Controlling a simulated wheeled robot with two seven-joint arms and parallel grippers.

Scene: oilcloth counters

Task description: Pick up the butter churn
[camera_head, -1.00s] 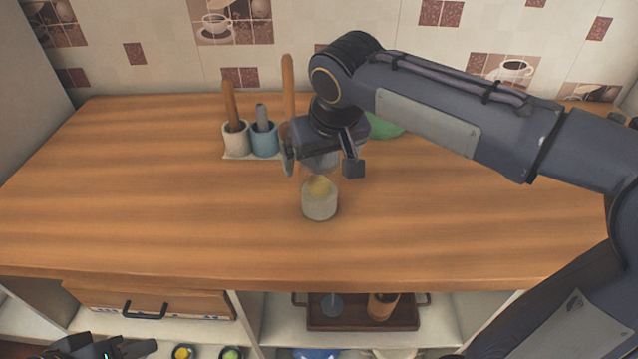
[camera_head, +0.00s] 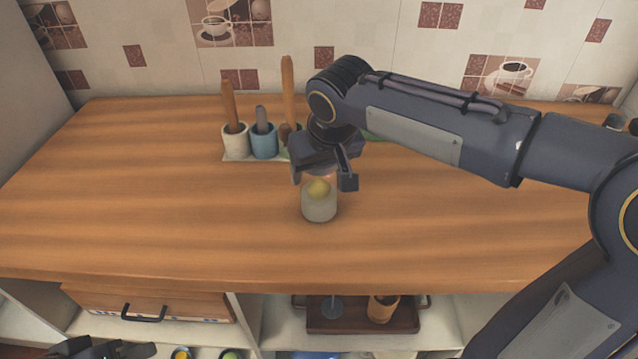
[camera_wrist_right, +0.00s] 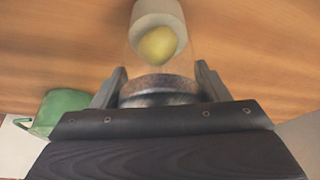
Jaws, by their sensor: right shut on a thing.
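The butter churn (camera_head: 319,207) stands upright on the wooden counter, a clear jar with a pale lower part and something yellow inside. In the right wrist view the churn (camera_wrist_right: 158,14) shows its pale base, the yellow lump and a dark round top between the fingers. My right gripper (camera_head: 322,180) comes from above and is shut on the churn's upper part, hiding its top in the head view. Whether the base touches the counter is hard to tell. My left gripper (camera_head: 125,349) shows only in part at the bottom left, away from the churn; its jaws are unclear.
Behind stand a white cup (camera_head: 235,141) and a blue cup (camera_head: 264,142) with upright handled tools. A green thing (camera_wrist_right: 62,108) is partly hidden behind my right arm. A brown tray (camera_head: 350,323) sits on the shelf below. The counter's left side is clear.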

